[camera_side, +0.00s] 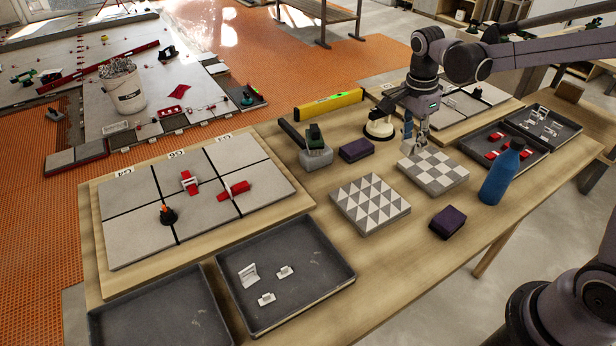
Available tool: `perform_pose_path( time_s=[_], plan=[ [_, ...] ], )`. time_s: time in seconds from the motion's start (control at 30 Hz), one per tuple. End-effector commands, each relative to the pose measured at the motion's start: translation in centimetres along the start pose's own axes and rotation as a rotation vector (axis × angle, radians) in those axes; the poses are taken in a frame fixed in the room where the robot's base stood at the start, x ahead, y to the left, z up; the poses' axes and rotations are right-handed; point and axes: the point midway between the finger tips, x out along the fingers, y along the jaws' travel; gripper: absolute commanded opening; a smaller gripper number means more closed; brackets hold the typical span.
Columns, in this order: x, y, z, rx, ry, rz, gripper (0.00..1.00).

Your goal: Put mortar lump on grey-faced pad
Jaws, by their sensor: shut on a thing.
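My gripper (415,138) points down over the back edge of the grey-and-white checkered tile (440,174), right of centre. It is shut on a small greyish thing between its fingertips. This fits the mortar lump, but its outline is too small to make out. I cannot tell for sure which item is the grey-faced pad. A light grey block (316,159) with a dark green part on top stands left of the gripper. Two dark purple blocks lie on the bench, one behind (356,150) and one in front (446,222).
A triangle-patterned tile (370,203) lies left of the checkered one. A blue bottle (500,175) stands at right, near a tray with red pieces (540,160). A cream round thing (379,129) sits close to my gripper. A yellow level (328,105) lies behind.

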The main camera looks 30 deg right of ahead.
Motion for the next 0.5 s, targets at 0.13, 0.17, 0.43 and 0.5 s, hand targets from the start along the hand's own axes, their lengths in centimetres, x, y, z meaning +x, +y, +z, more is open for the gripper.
perform_pose_path(
  time_s=[0.13, 0.17, 0.43, 0.5],
  plan=[
    [0.0, -4.8, -2.3, -0.019, 0.001, -0.003, 0.00],
    [0.0, -5.7, -2.7, -0.024, 0.001, -0.003, 0.00],
    [0.9, -11.5, -6.7, -0.061, 0.003, -0.006, 0.00],
    [1.1, -12.4, -7.4, -0.067, 0.003, -0.007, 0.00]
  ],
)
